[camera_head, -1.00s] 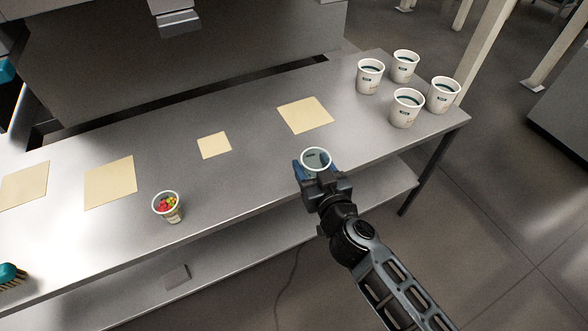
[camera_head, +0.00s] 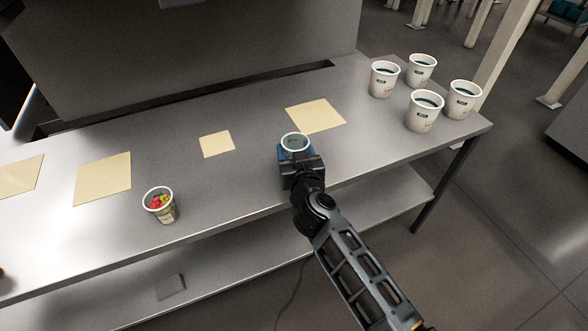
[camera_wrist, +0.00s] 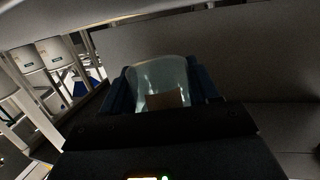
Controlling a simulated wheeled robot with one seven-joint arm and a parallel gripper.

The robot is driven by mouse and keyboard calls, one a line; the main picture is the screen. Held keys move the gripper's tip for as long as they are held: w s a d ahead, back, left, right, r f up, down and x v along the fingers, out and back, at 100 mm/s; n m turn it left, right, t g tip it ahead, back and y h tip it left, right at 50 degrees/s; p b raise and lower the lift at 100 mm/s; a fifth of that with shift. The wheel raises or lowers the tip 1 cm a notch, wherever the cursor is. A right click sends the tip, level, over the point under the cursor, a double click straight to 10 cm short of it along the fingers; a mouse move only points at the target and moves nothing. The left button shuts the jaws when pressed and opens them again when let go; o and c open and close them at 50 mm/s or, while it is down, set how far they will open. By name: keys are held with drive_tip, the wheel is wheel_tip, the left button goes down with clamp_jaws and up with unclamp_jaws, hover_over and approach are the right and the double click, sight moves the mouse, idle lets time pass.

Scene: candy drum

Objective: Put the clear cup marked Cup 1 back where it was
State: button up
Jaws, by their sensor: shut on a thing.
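A clear cup (camera_head: 295,142) with a pale rim is between the fingers of my gripper (camera_head: 292,158), which is shut on it near the table's front edge. In the wrist view the clear cup (camera_wrist: 160,78) stands between the two blue-padded fingers of my gripper (camera_wrist: 162,92), and a tan patch shows through it. No marking can be read on it. In the head view a tan square mat (camera_head: 315,116) lies behind and right of the cup, and a smaller mat (camera_head: 217,144) lies to its left. Whether the cup touches the table cannot be told.
A cup of colored candies (camera_head: 160,205) stands at the table's front left. Several white tubs (camera_head: 424,112) stand at the right end. Two more tan mats (camera_head: 103,185) (camera_head: 18,176) lie at left. A large grey machine (camera_head: 200,60) stands behind the metal table (camera_head: 240,185).

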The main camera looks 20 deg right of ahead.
drive_tip(key=shift+w+a+f+b, duration=0.1)
drive_tip(key=shift+f+b, duration=1.7)
drive_tip(key=shift+f, duration=0.35)
drive_tip(key=shift+r, duration=0.15)
drive_tip(key=o, duration=1.1)
drive_tip(key=p+v, duration=0.3)
drive_tip(key=v, duration=0.9)
drive_tip(key=shift+p, duration=0.3)
